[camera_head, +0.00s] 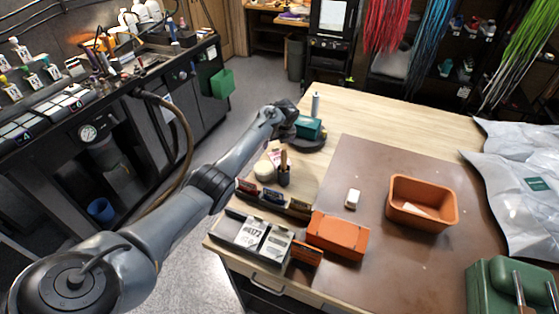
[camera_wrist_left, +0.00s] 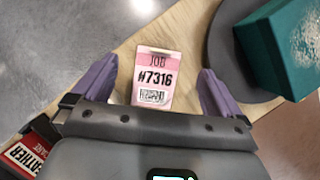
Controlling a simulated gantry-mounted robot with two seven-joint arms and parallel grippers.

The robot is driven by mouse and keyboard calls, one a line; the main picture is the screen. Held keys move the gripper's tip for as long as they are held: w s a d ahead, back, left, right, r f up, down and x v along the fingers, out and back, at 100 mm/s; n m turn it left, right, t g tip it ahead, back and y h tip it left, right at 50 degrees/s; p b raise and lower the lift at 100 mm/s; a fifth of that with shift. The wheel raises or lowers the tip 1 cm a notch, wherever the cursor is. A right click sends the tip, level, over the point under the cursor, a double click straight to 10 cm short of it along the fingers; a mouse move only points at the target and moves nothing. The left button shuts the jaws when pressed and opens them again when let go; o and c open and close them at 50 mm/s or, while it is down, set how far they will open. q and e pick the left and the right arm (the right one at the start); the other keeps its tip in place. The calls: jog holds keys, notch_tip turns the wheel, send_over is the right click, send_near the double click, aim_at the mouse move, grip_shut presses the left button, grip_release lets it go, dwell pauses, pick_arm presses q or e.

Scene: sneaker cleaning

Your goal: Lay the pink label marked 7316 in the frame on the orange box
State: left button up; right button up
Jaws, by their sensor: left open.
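The pink label marked 7316 (camera_wrist_left: 153,80) lies flat on the wooden table near its edge in the left wrist view. My left gripper (camera_wrist_left: 156,72) is open, with its two purple fingers on either side of the label, apart from it. The orange box (camera_head: 338,236) sits closed near the table's front left. I cannot make out the frame on it. My right gripper is not in view.
A teal block (camera_wrist_left: 285,45) on a round dark base (camera_wrist_left: 222,65) stands right of the label. A red leather-care pack (camera_wrist_left: 28,158) lies at lower left. An open orange bin (camera_head: 423,207) and a white block (camera_head: 352,198) rest on the brown mat (camera_head: 370,165).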

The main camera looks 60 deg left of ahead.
aim_at(276, 150)
pick_arm(q)
jog(key=shift+w+a+f, duration=0.1)
jog(key=shift+a+f, duration=0.05)
jog(key=shift+f, duration=0.2)
jog(key=b+x, duration=0.2)
jog(key=x, duration=0.2)
jog(key=shift+f, duration=0.15)
jog(key=shift+a+f, duration=0.1)
jog(key=shift+f, duration=0.2)
jog(key=c, duration=1.1)
jog(key=shift+c, duration=0.2)
jog(key=shift+r, duration=0.1)
